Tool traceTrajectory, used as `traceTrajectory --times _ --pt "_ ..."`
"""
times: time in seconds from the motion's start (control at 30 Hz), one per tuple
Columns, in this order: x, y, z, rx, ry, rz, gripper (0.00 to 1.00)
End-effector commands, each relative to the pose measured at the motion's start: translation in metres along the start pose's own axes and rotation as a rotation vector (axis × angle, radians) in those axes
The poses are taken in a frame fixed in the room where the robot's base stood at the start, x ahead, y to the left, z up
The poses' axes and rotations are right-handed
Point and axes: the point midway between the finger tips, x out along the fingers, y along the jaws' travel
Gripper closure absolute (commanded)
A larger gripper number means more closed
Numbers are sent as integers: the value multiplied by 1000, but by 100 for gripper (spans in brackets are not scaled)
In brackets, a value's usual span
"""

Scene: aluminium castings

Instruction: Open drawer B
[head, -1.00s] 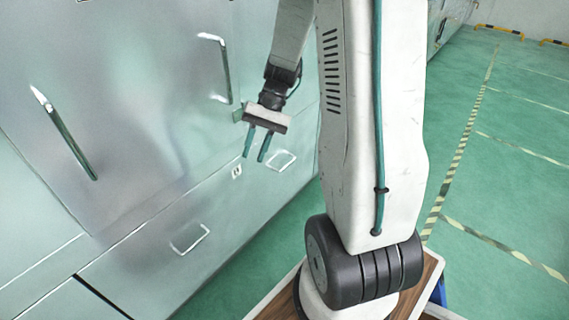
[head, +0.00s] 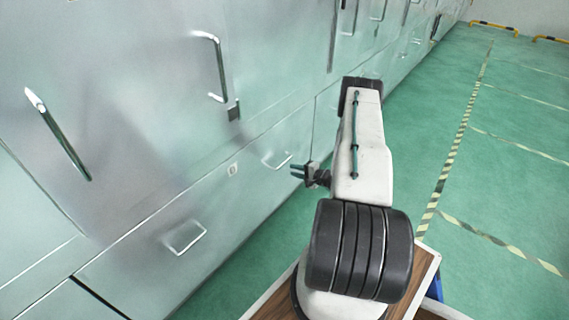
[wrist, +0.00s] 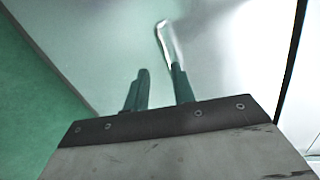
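A wide drawer front (head: 140,255) runs low along the metal cabinet and looks shut. It has a near bar handle (head: 185,237), a far bar handle (head: 278,161) and a small label (head: 232,169) between them, too small to read. My gripper (head: 297,170) is low beside the far handle, its fingers pointing left at the drawer front. In the wrist view a bright metal handle (wrist: 167,42) stands beyond the tip of the right finger. The two green fingers (wrist: 156,78) are apart with nothing between them. I cannot tell whether they touch the handle.
Above the drawer are doors with long upright handles (head: 58,135) and (head: 217,68). More cabinets continue at the far end. The green floor (head: 480,180) to the right is clear, with striped tape lines. Yellow and black barriers (head: 496,28) stand far back.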

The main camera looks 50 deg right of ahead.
Motion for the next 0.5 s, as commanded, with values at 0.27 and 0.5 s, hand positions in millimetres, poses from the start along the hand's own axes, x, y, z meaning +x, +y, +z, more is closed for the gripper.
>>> traceTrajectory --times 0.27,0.5 --pt "14 -10 -21 -152 72 -27 75" --pt "53 -11 -22 -151 69 -27 75"
